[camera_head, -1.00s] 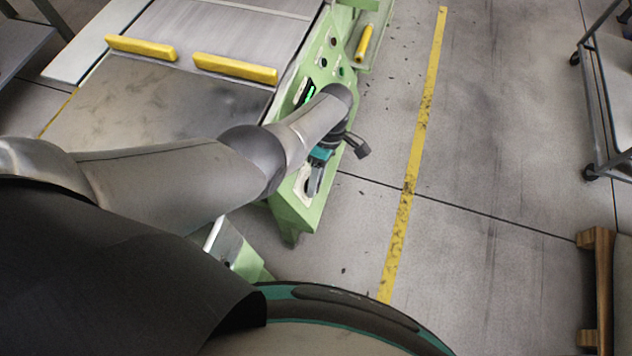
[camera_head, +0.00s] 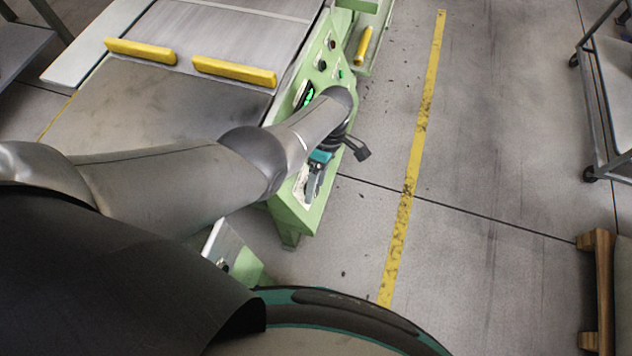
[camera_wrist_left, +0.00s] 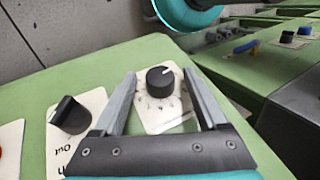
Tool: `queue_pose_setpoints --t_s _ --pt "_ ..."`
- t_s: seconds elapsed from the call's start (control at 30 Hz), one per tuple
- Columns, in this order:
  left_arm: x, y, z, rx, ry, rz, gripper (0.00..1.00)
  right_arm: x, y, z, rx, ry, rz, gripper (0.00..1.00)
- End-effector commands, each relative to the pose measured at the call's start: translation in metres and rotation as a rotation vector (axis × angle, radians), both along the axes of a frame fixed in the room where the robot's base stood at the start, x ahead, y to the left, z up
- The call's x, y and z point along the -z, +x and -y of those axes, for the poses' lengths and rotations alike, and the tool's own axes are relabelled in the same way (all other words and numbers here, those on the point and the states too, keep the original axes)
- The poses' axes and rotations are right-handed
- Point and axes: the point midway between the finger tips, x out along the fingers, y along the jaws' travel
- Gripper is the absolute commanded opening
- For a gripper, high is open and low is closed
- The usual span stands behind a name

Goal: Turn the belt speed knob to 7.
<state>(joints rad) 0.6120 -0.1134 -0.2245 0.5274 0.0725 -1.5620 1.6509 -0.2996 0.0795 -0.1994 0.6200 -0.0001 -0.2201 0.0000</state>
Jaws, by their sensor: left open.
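The black round knob (camera_wrist_left: 160,80) with a white pointer line sits on a white scale plate (camera_wrist_left: 158,117) on the green panel, in the left wrist view. Its pointer aims up and to the right; the scale figures are too small to read. My left gripper (camera_wrist_left: 162,80) is open, with one finger on each side of the knob and visible gaps to it. In the head view my left gripper (camera_head: 314,186) is over the near end of the green panel (camera_head: 294,217), and my arm hides the knob there. My right gripper is not in view.
A second black knob (camera_wrist_left: 70,115) on its own plate is left of the gripper in the wrist view. A lit green display (camera_head: 309,97) and buttons are farther up the panel. Yellow bars (camera_head: 235,70) lie on the machine. The floor right of the panel is clear.

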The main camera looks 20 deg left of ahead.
Motion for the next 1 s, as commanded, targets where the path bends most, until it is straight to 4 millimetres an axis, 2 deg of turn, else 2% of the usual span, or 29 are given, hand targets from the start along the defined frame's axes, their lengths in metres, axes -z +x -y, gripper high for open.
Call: queue_pose_setpoints --t_s 0.17,0.5,0.7,0.83,1.0 --pt "-0.016 0.007 0.001 0.0 0.0 0.003 0.75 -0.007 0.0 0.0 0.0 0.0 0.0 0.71" --pt "-0.089 0.039 0.006 0.0 -0.001 0.004 0.75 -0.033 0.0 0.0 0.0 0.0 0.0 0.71" --pt "-0.122 0.053 0.009 0.0 -0.001 0.002 0.75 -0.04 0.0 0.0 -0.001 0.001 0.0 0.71" --pt "-0.134 0.058 0.009 0.001 -0.001 0.0 0.75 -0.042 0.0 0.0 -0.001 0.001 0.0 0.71" --pt "-0.139 0.061 0.01 0.001 0.0 0.0 0.75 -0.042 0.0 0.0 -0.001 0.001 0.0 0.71"
